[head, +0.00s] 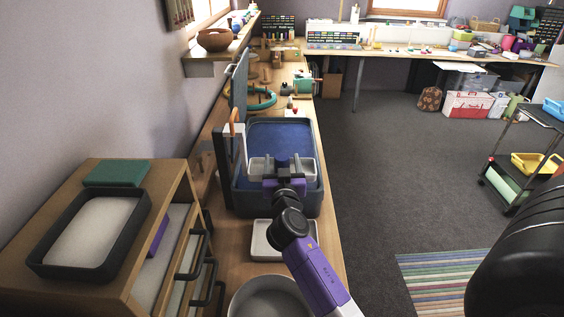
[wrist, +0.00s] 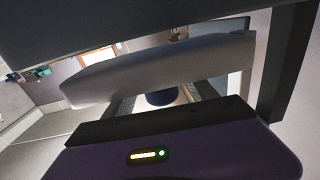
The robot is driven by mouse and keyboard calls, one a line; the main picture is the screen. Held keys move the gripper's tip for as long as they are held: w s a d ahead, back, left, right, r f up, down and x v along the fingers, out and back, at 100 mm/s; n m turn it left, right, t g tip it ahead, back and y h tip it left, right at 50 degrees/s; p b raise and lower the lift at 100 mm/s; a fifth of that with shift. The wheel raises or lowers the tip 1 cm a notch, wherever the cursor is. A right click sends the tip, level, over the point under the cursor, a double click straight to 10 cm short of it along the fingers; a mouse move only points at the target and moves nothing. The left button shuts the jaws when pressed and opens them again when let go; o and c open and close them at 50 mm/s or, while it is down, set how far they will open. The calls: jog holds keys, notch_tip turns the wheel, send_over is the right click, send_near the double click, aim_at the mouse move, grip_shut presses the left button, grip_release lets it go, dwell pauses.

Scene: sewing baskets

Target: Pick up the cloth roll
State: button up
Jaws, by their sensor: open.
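I cannot clearly make out a cloth roll in either view. My gripper (head: 282,163) is open, over the near part of a dark grey basket with a blue inside (head: 280,135) on the long wooden counter. My gripper and arm hide part of the basket's inside. I see nothing held.
A wooden drawer cabinet (head: 178,187) stands at the left, with a dark tray (head: 141,222) and a teal flat item (head: 113,172) on top. A white tray (head: 256,248) and a grey round bowl (head: 270,285) are nearer.

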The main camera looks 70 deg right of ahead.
jog(key=shift+w+d, duration=0.15)
jog(key=shift+d, duration=0.05)
grip_shut()
dwell(0.3)
